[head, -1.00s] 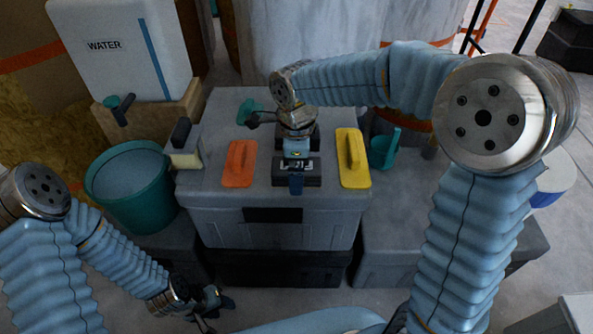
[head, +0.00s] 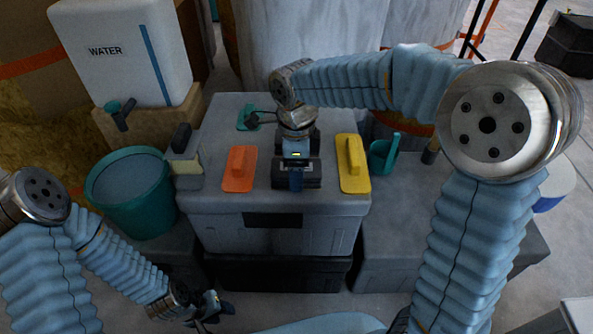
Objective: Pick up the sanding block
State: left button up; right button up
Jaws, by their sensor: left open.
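My right gripper (head: 297,175) is over the lid between the orange and yellow floats. Its fingertips and anything beneath are hidden by its dark body.
The lid of the grey box (head: 225,115) also carries an orange float (head: 239,178), a yellow float (head: 354,180) and a green tool (head: 246,117). A teal bucket (head: 150,220) stands left, below a water container (head: 110,60). A green scoop (head: 383,157) lies right.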

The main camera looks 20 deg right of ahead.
jog(key=s+a+r, duration=0.4)
jog(key=s+r, duration=0.7)
jog(key=s, duration=0.2)
jog(key=shift+s+r, duration=0.25)
jog(key=shift+r, duration=0.15)
